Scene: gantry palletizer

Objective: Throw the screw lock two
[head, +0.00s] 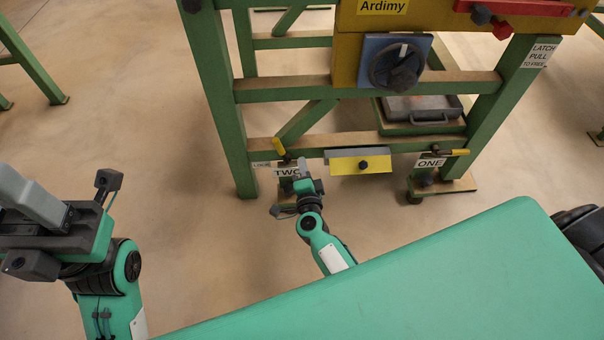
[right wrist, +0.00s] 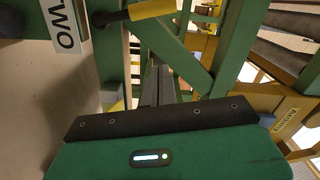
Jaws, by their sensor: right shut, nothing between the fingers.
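The screw lock two is marked by a white TWO plate (head: 287,172) on the left of the green frame's low rail. Its yellow-handled lever (head: 279,147) stands tilted up just above the plate. In the right wrist view the TWO plate (right wrist: 62,25) is turned sideways at upper left, and the yellow handle (right wrist: 150,9) with its dark end is at the top. My right gripper (head: 303,164) is shut and empty, close beside the plate and below the handle; in the wrist view its fingers (right wrist: 158,84) appear together. My left gripper (head: 32,198) is at far left, away from the lock.
A ONE plate (head: 431,162) with a yellow lever (head: 455,152) sits on the right. A yellow plate with a black knob (head: 361,164) hangs between. Open floor lies left.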

